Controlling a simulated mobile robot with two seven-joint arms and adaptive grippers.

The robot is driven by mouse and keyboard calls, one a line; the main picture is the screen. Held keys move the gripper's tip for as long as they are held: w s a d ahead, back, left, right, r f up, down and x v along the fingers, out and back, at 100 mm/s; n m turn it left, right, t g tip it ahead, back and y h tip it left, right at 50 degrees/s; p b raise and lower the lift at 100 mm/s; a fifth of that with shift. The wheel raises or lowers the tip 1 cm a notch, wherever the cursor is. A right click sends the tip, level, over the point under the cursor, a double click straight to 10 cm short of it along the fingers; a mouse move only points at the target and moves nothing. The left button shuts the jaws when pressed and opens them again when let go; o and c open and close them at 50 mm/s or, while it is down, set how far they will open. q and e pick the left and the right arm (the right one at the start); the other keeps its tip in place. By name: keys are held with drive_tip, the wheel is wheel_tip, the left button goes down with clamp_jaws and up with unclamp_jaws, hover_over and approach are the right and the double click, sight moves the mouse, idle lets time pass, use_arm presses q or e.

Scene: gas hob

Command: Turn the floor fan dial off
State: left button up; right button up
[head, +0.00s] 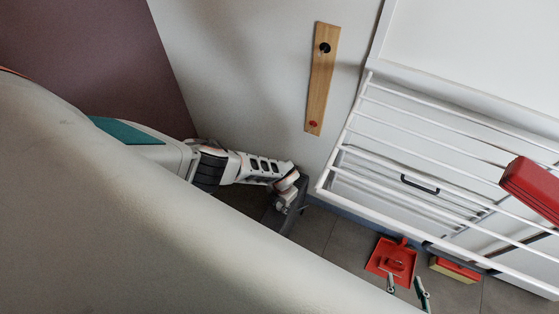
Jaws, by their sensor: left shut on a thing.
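A dark grey thing (299,208), which looks like part of the floor fan, stands low by the wall, left of the white rack. My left gripper (287,194) reaches it from the left and is shut on a small part there that appears to be the dial. The gripper and the small size hide the dial and its setting. Two slim dark and white fingertips of my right gripper (406,286) show at the bottom, apart with nothing seen between them. The rest of that gripper is hidden by my large pale arm link.
A white drying rack (440,185) fills the right side. A red dustpan (385,262) and a red and yellow block (455,269) are on the grey floor. A red object (531,187) is at the right edge. A wooden strip (320,85) is on the wall.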

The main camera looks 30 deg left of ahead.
use_arm(q)
drive_tip(key=shift+d+n, duration=0.15)
drive_tip(key=shift+n, duration=0.45)
drive_tip(key=o, duration=1.1)
drive_tip(key=shift+w+r, duration=0.1)
drive_tip(key=shift+w+r, duration=0.1)
drive_tip(key=shift+r, duration=1.25)
drive_tip(key=r, duration=0.9)
drive_tip(key=shift+s+d, duration=0.2)
drive_tip(key=shift+d, duration=0.05)
